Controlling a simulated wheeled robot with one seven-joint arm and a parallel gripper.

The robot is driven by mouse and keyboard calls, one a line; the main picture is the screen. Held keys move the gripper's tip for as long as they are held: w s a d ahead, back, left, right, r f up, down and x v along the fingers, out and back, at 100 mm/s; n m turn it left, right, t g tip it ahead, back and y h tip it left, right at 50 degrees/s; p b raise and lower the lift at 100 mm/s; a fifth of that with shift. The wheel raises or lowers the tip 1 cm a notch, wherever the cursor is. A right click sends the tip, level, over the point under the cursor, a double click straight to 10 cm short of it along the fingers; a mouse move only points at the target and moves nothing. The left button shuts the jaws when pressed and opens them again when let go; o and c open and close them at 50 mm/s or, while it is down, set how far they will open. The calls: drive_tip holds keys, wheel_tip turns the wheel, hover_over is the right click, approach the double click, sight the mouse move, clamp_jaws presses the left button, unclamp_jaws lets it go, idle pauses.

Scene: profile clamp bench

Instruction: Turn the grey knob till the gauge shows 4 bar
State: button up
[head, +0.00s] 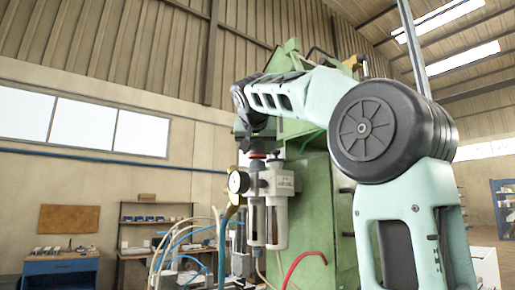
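The round white gauge (238,182) sits on the left of a filter-regulator unit on the green machine. Its needle is too small to read. The unit has two upright cylinders, a slim one (257,222) and a wider white one (278,217). My arm reaches in from the right, and my dark gripper (256,143) is just above the unit, over the slim cylinder's top. A red ring shows between gripper and unit. I cannot make out the grey knob; it seems hidden at the gripper. Whether the fingers are open, shut or touching it cannot be told.
The green machine cabinet (318,190) stands behind the unit. Blue and white hoses (165,245) hang to the left, and a red hose (300,262) curves below right. A blue workbench (62,266) and a shelf bench are at the far left.

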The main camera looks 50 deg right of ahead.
drive_tip(key=b+v, duration=0.2)
drive_tip(key=v, duration=1.5)
drive_tip(key=shift+a+b, duration=0.2)
drive_tip(key=shift+b, duration=0.1)
drive_tip(key=shift+s, duration=0.1)
